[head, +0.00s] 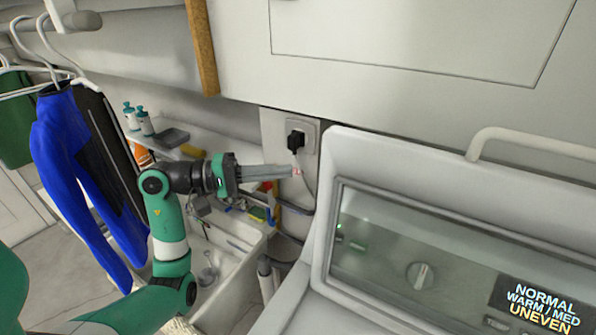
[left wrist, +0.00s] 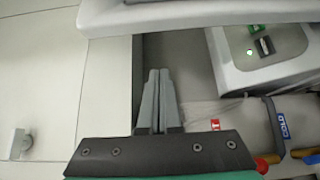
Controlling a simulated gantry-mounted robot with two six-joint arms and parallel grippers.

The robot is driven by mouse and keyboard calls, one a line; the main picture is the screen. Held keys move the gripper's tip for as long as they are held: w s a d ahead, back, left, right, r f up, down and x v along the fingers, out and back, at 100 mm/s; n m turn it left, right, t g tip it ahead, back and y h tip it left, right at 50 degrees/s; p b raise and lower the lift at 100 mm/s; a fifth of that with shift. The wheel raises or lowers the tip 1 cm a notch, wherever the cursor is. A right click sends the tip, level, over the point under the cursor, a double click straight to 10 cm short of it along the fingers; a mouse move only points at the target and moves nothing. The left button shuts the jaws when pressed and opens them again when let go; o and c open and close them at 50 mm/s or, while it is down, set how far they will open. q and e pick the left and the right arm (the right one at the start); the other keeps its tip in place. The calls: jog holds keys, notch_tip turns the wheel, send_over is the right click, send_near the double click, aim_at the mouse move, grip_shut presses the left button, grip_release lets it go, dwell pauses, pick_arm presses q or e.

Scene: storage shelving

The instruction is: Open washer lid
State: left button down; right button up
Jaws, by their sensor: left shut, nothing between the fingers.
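The white washer (head: 320,235) fills the lower right of the head view. Its grey control panel (head: 385,270) has a round knob and a lit text display. A pale flat top surface (head: 315,305) lies in front of the panel, cut off by the frame; I cannot tell the lid's edge. My left gripper (head: 296,171) is shut and empty, pointing right, left of the washer's back corner and apart from it. In the left wrist view, the shut fingers (left wrist: 158,75) stand in the middle, with a washer corner (left wrist: 225,65) to the right. My right gripper is out of view.
A sink (head: 225,265) with small items stands left of the washer. A plug (head: 295,142) and cable are on the wall behind my gripper. Blue clothing (head: 85,160) hangs at left. A white curved bar (head: 530,138) rises above the panel.

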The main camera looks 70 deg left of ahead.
pick_arm(q)
jog(key=w+d+p, duration=0.3)
jog(key=w+d, duration=0.1)
jog(key=w, duration=0.1)
jog(key=shift+w+d, duration=0.25)
jog(key=shift+w, duration=0.15)
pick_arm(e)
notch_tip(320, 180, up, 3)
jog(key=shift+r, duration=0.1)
